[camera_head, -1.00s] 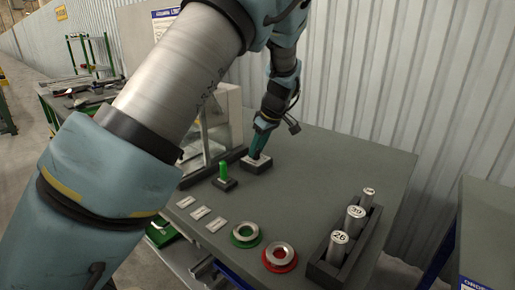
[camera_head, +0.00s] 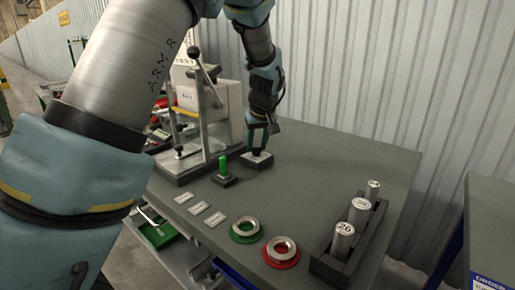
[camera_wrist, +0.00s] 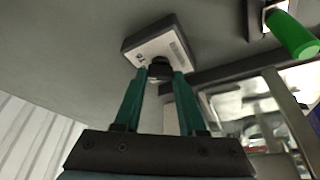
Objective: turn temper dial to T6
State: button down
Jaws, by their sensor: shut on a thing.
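The temper dial is a dark knob (camera_wrist: 160,68) on a small box with a pale top (camera_wrist: 160,42). The box also shows in the head view (camera_head: 257,161), on the grey table near the wall. My gripper (camera_head: 259,149) points down at the box from above. In the wrist view its two green fingers (camera_wrist: 160,75) are shut on the knob, one on each side. The marks on the dial face are too small to read, so the setting cannot be told.
A green-handled switch (camera_head: 224,170) stands just left of the box. A lever press (camera_head: 196,130) is behind it. Three labels (camera_head: 199,208), a green ring (camera_head: 245,231), a red ring (camera_head: 282,252) and a rack (camera_head: 352,245) of numbered cylinders are nearer the front.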

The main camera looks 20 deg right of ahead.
jog(key=shift+m+h, duration=0.3)
jog(key=shift+m, duration=0.6)
jog(key=shift+c, duration=2.4)
grip_release()
jog(key=b+v, duration=0.2)
jog(key=v, duration=0.8)
jog(key=shift+a+r, duration=0.2)
jog(key=shift+r, duration=0.2)
